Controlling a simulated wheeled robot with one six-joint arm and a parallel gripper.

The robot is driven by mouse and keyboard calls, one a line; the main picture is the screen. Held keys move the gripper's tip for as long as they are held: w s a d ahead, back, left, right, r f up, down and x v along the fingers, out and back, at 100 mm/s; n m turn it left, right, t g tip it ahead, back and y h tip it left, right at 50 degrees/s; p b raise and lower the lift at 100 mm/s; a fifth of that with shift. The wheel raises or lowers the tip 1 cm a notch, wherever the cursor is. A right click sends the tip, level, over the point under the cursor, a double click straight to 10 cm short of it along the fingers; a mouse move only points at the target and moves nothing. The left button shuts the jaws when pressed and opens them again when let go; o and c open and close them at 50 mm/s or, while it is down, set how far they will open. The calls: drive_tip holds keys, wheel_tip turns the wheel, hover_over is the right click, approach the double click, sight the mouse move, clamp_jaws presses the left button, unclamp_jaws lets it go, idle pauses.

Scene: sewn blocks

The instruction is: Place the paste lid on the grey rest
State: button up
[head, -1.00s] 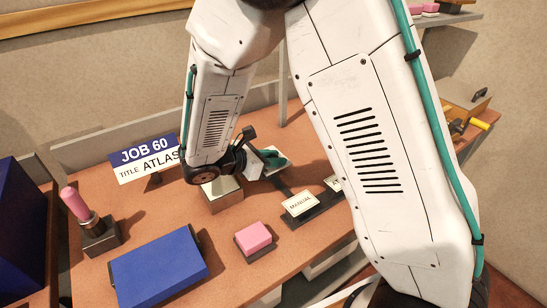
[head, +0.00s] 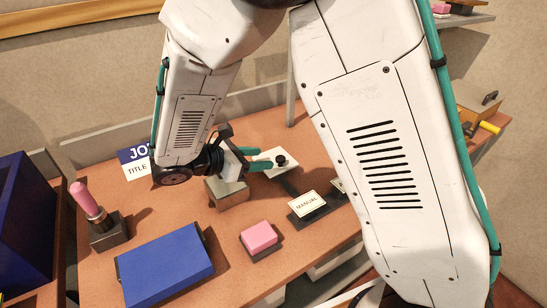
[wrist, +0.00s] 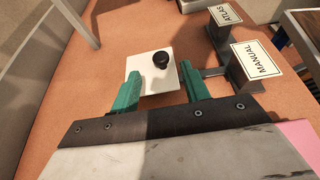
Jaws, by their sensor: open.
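A pale square plate with a round black knob, which looks like the paste lid (head: 287,168), lies beyond my gripper on the bench. In the wrist view the plate (wrist: 150,80) lies flat, its knob standing up. I cannot make out a separate grey rest under it. My gripper (head: 261,158) is open and empty, its two teal fingers apart on either side of the plate's near part and the knob just beyond the tips; this also shows in the wrist view (wrist: 158,70). A tan box (head: 228,194) stands below my wrist, partly hidden.
The MANUAL sign (head: 308,204) and ATLAS sign (wrist: 226,14) stand on dark bases right of the plate. A pink block (head: 259,236), a blue slab (head: 165,264) and a pink-handled tool (head: 84,198) occupy the front and left. A grey post (wrist: 77,22) rises behind.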

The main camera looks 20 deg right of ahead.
drive_tip(key=v, duration=0.4)
drive_tip(key=shift+a+r, duration=0.1)
drive_tip(key=shift+a, duration=0.1)
drive_tip(key=s+d+r+m+g+y, duration=0.4)
drive_tip(key=s+d+r+m+y, duration=0.3)
drive_tip(key=s+d+m, duration=0.4)
drive_tip(key=s+d+r+m+t+y, duration=0.1)
drive_tip(key=s+d+r+m+y, duration=0.1)
drive_tip(key=s, duration=0.4)
drive_tip(key=s+d+r+m+t+y, duration=0.1)
drive_tip(key=s+r+m+y, duration=0.1)
drive_tip(key=s+m+y, duration=0.2)
drive_tip(key=s+m, duration=0.2)
drive_tip(key=m, duration=0.1)
drive_tip(key=shift+s+d+r+t, duration=0.2)
drive_tip(key=shift+d+r+t, duration=0.1)
drive_tip(key=shift+d+t, duration=0.1)
